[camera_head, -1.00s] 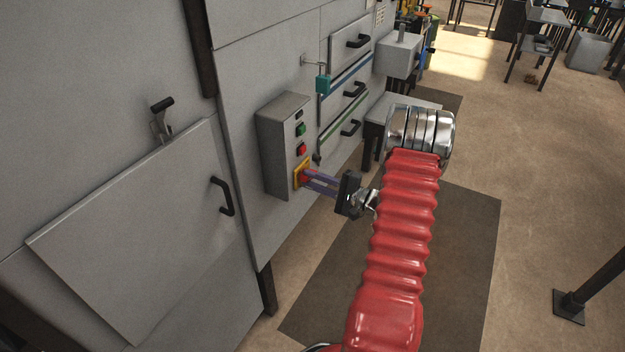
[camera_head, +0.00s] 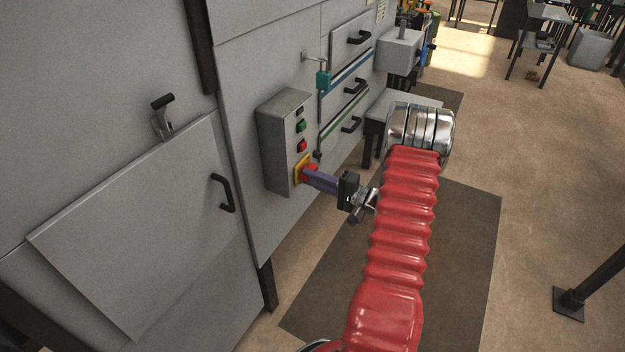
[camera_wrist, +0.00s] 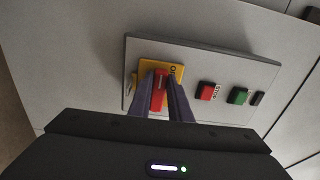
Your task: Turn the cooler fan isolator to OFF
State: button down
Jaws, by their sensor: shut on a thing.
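The isolator is a red knob (camera_wrist: 159,90) on a yellow plate (camera_wrist: 146,75), at the lower end of a grey control box (camera_head: 276,150). My gripper (camera_head: 308,176) reaches it from the right in the head view, its two purple fingers shut on the red knob. In the wrist view the fingers (camera_wrist: 165,98) lie on either side of the knob. Lettering shows on the plate's right side, partly readable as "ON". The fingers hide part of the plate, and any OFF mark cannot be made out.
On the same box are a red button (camera_head: 302,146), a green button (camera_head: 300,126) and a small dark one above. A panel with a black handle (camera_head: 222,193) is at left. The floor at right is mostly clear.

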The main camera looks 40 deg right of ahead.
jog(key=c, duration=1.9)
grip_release()
jog(key=shift+a+f, duration=0.2)
jog(key=shift+f, duration=0.05)
jog(key=shift+o, duration=1.3)
jog(key=shift+d+r, duration=0.1)
jog(key=v, duration=1.3)
jog(key=shift+s, duration=0.4)
jog(key=shift+d, duration=0.1)
